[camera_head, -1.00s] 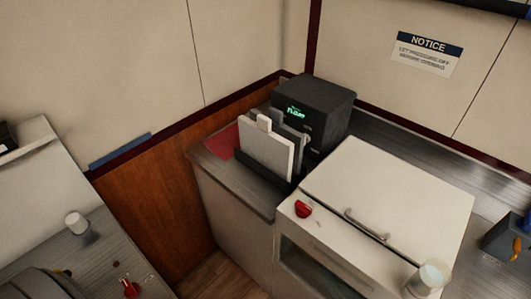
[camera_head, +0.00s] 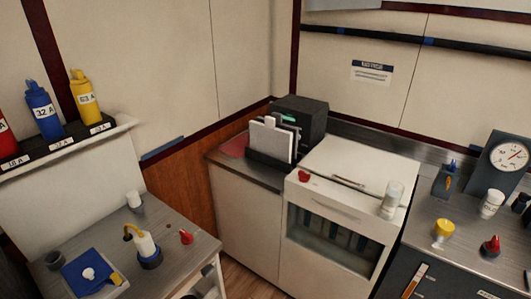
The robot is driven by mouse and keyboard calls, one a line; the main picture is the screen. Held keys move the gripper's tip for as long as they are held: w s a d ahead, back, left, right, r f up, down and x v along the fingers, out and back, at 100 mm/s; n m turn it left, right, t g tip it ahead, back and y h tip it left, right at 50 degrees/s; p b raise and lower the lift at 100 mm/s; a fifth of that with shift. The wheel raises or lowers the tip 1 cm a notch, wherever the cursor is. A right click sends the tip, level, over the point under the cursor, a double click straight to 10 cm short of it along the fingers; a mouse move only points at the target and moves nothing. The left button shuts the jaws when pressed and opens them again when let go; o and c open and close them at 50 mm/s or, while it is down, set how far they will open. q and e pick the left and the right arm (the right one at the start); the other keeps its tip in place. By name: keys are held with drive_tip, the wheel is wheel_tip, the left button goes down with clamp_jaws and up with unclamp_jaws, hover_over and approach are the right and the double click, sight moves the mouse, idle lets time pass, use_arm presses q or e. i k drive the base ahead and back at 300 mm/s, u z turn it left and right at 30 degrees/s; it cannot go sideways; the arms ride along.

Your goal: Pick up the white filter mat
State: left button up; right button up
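A white flat panel that looks like the white filter mat (camera_head: 269,142) stands upright in a dark rack (camera_head: 268,162) on the counter in the corner. A small light tab (camera_head: 270,121) sticks up at its top edge. At least one grey panel (camera_head: 291,127) stands behind it, mostly hidden. The black box (camera_head: 305,115) with a small green display is right behind the rack. Neither of my grippers is in the head view.
A white-lidded cabinet (camera_head: 345,172) with a red knob (camera_head: 304,176) and a clear jar (camera_head: 392,199) is right of the rack. A side table (camera_head: 165,222) at left holds a bottle (camera_head: 147,248) and small items. Floor (camera_head: 240,276) shows between them.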

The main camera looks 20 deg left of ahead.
sight(268, 138)
drive_tip(key=z, duration=0.75)
drive_tip(key=i, duration=0.95)
